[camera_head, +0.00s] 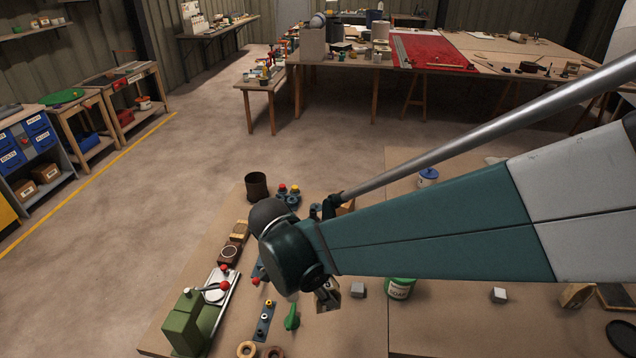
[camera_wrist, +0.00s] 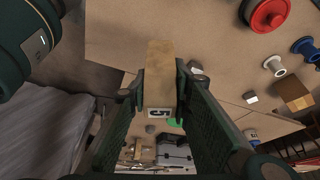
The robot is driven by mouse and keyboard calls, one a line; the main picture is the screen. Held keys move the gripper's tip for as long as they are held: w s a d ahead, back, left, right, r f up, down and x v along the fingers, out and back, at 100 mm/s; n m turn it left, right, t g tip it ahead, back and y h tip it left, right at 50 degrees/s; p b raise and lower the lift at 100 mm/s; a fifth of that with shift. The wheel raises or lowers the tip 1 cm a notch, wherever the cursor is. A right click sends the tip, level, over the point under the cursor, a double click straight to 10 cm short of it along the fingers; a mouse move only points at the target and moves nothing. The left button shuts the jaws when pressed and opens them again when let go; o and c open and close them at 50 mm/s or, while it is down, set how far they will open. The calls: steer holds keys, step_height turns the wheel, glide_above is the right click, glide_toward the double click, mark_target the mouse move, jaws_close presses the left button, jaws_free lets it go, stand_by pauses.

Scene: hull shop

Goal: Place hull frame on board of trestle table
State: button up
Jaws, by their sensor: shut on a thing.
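My gripper (camera_wrist: 160,95) is shut on a tan wooden piece with a small dark-marked label on its end, which I take to be the hull frame (camera_wrist: 159,65). The fingers press its two sides. In the head view my gripper (camera_head: 328,294) hangs low over the near table, mostly hidden by my arm, and the held piece cannot be made out clearly. The near table's tan board (camera_head: 452,328) lies below; its legs are hidden. A far table (camera_head: 490,48) with trestle-like legs stands at the back, so I cannot tell which one is the trestle table.
The board right of the can has free room. In the wrist view, a red spool (camera_wrist: 267,14) lies top right.

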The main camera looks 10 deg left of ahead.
steer(key=shift+f, duration=1.3)
steer(key=shift+f+b, duration=0.7)
steer(key=shift+f, duration=2.2)
steer(key=shift+f, duration=0.1)
steer(key=shift+f+b, duration=0.55)
steer(key=shift+f, duration=1.4)
steer(key=shift+f, duration=0.15)
steer(key=o, duration=0.9)
